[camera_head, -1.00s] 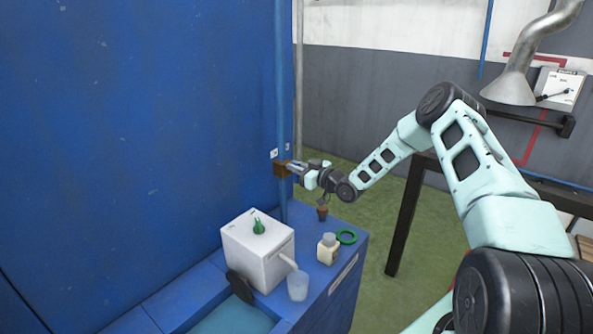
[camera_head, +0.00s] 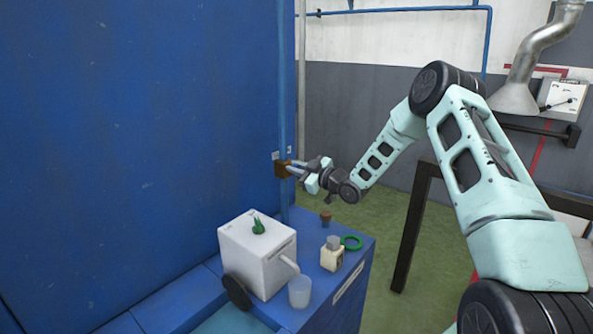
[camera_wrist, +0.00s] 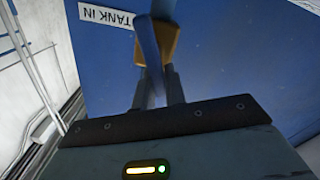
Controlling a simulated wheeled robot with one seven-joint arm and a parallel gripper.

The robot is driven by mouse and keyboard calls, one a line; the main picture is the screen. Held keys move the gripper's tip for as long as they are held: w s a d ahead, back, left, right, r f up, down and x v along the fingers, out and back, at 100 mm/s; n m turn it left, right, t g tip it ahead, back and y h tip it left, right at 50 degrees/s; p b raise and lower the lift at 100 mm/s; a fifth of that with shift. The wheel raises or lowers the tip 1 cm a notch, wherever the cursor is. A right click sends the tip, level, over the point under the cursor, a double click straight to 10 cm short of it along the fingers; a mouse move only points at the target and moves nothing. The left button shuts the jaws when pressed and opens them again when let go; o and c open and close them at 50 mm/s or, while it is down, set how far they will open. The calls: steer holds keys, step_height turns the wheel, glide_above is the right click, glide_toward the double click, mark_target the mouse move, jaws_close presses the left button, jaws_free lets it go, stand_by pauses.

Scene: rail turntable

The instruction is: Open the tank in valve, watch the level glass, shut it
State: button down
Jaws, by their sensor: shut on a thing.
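The tank in valve has a brass-brown body (camera_head: 283,169) on a blue upright pipe (camera_head: 283,110). It also shows in the wrist view (camera_wrist: 170,42), upside down beside a white "TANK IN" label (camera_wrist: 108,17). A blue lever (camera_wrist: 147,42) runs from the valve down between my fingers. My gripper (camera_head: 296,170) is at the valve; in the wrist view its fingers (camera_wrist: 158,88) are shut on the lever. I cannot make out the level glass in either view.
A dark table frame (camera_head: 412,215) stands to the right.

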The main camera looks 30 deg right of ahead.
steer(key=c, duration=1.5)
jaws_free()
steer(key=shift+o, duration=0.2)
steer(key=shift+s, duration=0.1)
steer(key=b+v, duration=0.5)
steer(key=v, duration=1.2)
steer(key=shift+s, duration=0.15)
